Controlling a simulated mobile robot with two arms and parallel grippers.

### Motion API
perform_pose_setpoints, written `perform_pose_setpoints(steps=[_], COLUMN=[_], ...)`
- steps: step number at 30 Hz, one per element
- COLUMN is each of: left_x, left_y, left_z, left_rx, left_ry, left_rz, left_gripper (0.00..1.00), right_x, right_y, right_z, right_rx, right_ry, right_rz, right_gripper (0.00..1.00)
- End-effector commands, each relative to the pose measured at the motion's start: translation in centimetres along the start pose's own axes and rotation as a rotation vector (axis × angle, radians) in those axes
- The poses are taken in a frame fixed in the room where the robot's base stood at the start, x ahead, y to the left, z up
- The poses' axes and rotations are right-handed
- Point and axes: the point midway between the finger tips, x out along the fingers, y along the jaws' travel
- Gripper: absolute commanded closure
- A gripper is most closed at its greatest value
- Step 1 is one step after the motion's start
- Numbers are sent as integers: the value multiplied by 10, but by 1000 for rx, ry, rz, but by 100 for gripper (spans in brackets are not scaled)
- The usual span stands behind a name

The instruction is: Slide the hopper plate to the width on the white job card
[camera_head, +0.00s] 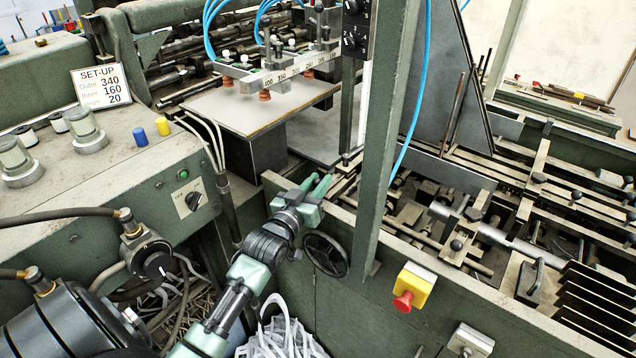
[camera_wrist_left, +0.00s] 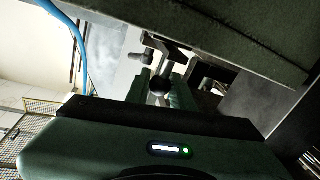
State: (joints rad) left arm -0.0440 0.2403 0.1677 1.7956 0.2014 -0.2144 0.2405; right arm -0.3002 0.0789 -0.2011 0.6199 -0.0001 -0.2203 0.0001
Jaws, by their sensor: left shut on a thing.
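The white job card (camera_head: 101,87) stands on the green cabinet at the left, headed SET-UP, with the figures 340, 160 and 20; its smaller words are blurred. My left gripper (camera_head: 318,187) reaches over the green machine wall beside the upright post. In the left wrist view its green fingers are shut on a dark round knob (camera_wrist_left: 159,87). I cannot tell which part is the hopper plate or how the knob joins it. A scale bar (camera_head: 275,76) with figures including 100 and 150 hangs above the pale board (camera_head: 235,112). My right gripper is not in view.
The green post (camera_head: 388,130) rises just right of my left gripper. A handwheel (camera_head: 326,254) sits below it on the wall. A red stop button (camera_head: 403,300) on a yellow box is further right. Rails and rods fill the machine bed at the right.

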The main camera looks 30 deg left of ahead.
Motion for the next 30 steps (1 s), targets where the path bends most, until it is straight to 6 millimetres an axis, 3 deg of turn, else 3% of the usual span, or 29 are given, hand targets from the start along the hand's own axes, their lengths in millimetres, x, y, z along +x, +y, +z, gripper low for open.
perform_pose_setpoints(steps=[7, 14, 15, 17, 26, 30], left_x=[20, 20, 20, 20, 19, 7], left_y=[4, 4, 4, 4, 4, 3], left_z=[0, 0, 0, 0, 1, 3], left_rx=[-1, 0, 0, 0, 0, 0], left_ry=[2, 1, 1, 1, 0, -2], left_rz=[0, 0, 0, 0, 0, 0], left_gripper=[100, 100, 68, 55, 55, 55], right_x=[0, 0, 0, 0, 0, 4], right_y=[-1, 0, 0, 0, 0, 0], right_z=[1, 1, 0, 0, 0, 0], right_rx=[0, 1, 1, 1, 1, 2], right_ry=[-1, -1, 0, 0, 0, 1], right_rz=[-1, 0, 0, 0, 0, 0], right_gripper=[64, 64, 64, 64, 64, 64])
